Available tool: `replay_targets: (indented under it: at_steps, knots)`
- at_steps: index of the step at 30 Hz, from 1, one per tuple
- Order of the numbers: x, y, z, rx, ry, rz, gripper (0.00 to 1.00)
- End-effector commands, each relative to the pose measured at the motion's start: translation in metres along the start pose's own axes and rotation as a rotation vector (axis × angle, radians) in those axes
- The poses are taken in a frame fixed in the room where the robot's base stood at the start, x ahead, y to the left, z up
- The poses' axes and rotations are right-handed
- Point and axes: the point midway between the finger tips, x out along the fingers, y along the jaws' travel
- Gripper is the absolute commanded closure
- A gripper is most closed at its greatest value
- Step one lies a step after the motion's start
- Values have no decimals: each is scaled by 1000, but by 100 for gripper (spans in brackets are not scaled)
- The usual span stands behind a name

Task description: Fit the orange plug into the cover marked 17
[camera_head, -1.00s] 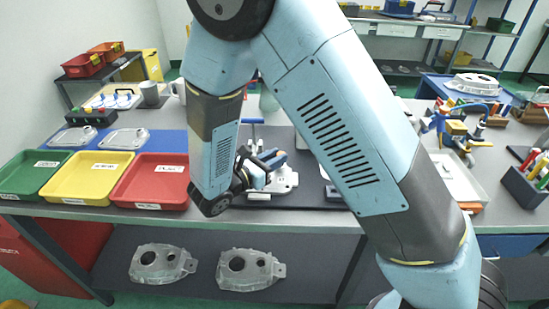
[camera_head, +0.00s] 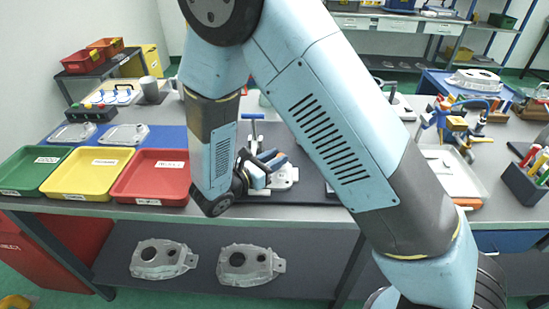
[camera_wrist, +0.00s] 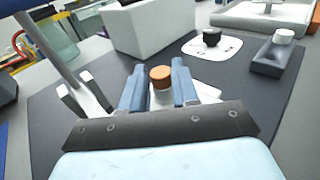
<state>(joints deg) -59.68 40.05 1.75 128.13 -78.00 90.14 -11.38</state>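The orange plug (camera_wrist: 160,77) has an orange top and a paler lower part. In the wrist view it stands between the two blue fingers of my gripper (camera_wrist: 160,88), with no clear gap on either side, so they look shut on it. My gripper also shows in the head view (camera_head: 263,168), low over the dark mat. A pale metal casting (camera_head: 286,177) lies there, partly hidden by my gripper. Its pale surface shows beside the fingers in the wrist view (camera_wrist: 208,92). I can read no 17 on it, and cannot tell whether the plug touches it.
Red (camera_head: 150,198), yellow (camera_head: 88,195) and green (camera_head: 22,186) trays stand at the left. A T-handled post (camera_head: 253,128) rises behind my gripper. A black knob (camera_wrist: 212,37) on a white plate and a grey block (camera_wrist: 272,60) lie beyond. Two castings lie on the lower shelf.

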Motion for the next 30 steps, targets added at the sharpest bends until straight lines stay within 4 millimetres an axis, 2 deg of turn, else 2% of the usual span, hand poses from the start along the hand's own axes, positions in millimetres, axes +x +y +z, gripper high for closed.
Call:
replay_targets:
  at_steps: [1, 7, 17, 22, 30]
  knots:
    - [0, 0, 0, 0, 0, 0, 65]
    - [0, 0, 0, 0, 0, 0, 46]
    - [-4, 0, 0, 0, 0, 1, 46]
    - [-24, 0, 0, 0, 1, 3, 46]
    - [-78, 1, -1, 1, 1, 3, 46]
